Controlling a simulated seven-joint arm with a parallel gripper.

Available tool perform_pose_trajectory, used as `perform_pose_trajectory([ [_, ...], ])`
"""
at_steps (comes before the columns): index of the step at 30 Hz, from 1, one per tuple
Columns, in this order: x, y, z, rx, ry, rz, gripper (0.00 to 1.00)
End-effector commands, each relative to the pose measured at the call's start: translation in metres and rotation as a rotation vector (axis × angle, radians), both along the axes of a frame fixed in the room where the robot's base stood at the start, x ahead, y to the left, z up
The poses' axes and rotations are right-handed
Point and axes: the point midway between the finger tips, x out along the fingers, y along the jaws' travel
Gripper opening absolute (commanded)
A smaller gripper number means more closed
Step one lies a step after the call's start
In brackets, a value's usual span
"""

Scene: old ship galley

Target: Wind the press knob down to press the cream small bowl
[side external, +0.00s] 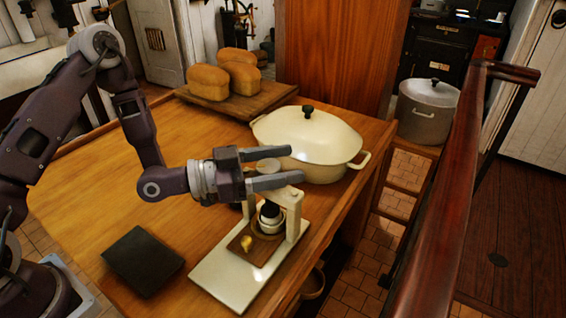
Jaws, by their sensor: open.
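The press (293,226) stands near the table's right edge, with a cream base plate and an upright frame. Its pale round knob (268,165) shows on top, between the fingers of my gripper (285,168). My gripper is open and roughly level, with one finger behind the knob and one in front; I cannot tell whether either touches it. Under the frame's crossbar, a dark pressing part (270,209) sits over the cream small bowl (270,225). The bowl stands on a brown square plate on the base. Whether the pressing part touches the bowl is unclear.
A large cream lidded pot (308,147) stands close behind my gripper. Several loaves (208,82) lie on a wooden board at the back. A dark square block (143,262) lies at the front left. The table's middle left is clear.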

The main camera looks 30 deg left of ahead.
Motion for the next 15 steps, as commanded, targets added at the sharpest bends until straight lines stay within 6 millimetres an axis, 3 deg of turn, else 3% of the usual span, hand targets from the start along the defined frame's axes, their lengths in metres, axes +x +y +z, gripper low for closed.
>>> perform_pose_trajectory([
  [6,0.001,-0.0009,0.0001,0.001,-0.001,0.0,0.65],
  [15,0.0007,-0.0007,0.0001,0.001,-0.001,0.0,0.08],
])
